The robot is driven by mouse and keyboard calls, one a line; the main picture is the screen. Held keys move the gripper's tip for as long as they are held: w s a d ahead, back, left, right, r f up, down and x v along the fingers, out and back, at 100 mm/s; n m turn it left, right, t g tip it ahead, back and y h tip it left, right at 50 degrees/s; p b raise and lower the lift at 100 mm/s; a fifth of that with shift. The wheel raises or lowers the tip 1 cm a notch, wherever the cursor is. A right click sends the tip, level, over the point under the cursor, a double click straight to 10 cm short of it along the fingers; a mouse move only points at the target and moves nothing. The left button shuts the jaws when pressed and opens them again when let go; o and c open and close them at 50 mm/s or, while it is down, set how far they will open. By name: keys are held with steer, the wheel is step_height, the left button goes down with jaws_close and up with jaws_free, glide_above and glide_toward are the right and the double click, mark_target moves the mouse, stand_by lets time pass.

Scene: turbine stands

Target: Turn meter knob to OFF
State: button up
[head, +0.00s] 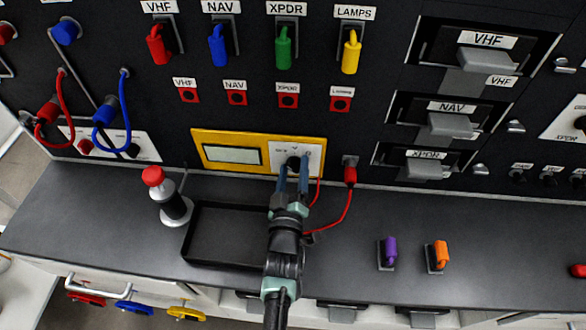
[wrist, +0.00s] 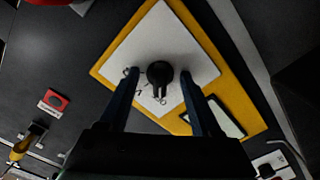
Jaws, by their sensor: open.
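The yellow meter (head: 212,140) sits on the black panel just above the bench, with a grey display (head: 232,154) and a white dial plate (head: 312,150). My gripper (head: 292,165) is at the dial plate and hides most of the knob in the head view. In the wrist view the round black meter knob (wrist: 160,74) lies between the two open fingers of my gripper (wrist: 158,76), with a small gap on each side. The dial marks beside the knob are too small to read, so I cannot tell its setting.
A red plug (head: 350,172) with a red cable is just right of the meter. A black tray (head: 228,234) and a red-capped bottle (head: 168,196) stand on the bench to the left. Purple (head: 390,250) and orange (head: 440,253) handles are at the right.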

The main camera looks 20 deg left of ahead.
mark_target(293, 170)
steer(key=shift+p+v, duration=0.65)
steer(key=shift+v, duration=0.15)
steer(key=shift+p+v, duration=0.85)
steer(key=shift+v, duration=0.85)
